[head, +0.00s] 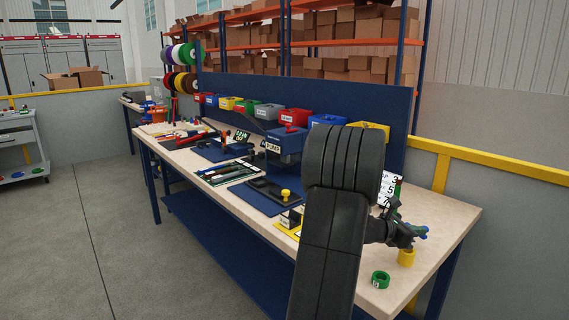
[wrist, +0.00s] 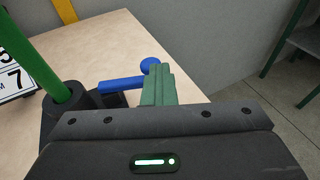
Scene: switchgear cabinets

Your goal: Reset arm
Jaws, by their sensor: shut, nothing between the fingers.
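My black arm rises through the middle of the head view and bends to the right. My gripper (head: 416,231) is over the right end of the workbench (head: 455,208). In the wrist view its green fingers (wrist: 158,84) are together with nothing between them. A blue rod with a ball end (wrist: 125,82) shows just left of the fingers; I cannot tell whether they touch it.
A green post (wrist: 35,60) in a black base and a number card (head: 390,188) stand close to the gripper. A yellow cylinder (head: 406,258) and a green ring (head: 380,280) are on the near right bench corner. Coloured bins (head: 294,117) line the back panel.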

